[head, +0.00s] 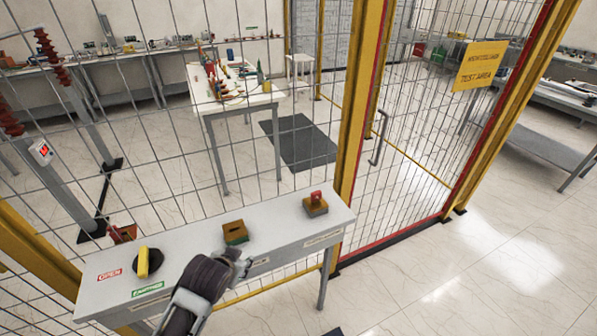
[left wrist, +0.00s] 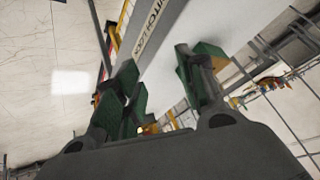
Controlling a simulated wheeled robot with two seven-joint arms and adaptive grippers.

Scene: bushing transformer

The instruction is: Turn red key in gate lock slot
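The red key (head: 315,196) stands upright in the brass-coloured lock block (head: 315,208) at the right end of the grey panel (head: 185,252). A second brass and green block (head: 235,232) with a dark slot sits mid-panel; no key shows in it. My left gripper (head: 240,262) is over the panel's front edge, just in front of this middle block and well left of the key. In the left wrist view my left gripper (left wrist: 160,92) has its green-padded fingers apart with nothing clearly held. The middle block (left wrist: 211,53) shows beyond the right finger there. My right gripper is out of view.
A yellow switch handle (head: 144,262) on a black disc is at the panel's left end, near OPEN and green labels. Wire mesh fencing rises behind the panel. A yellow post (head: 357,110) and a gate with a handle (head: 379,137) stand to the right. Open floor lies front right.

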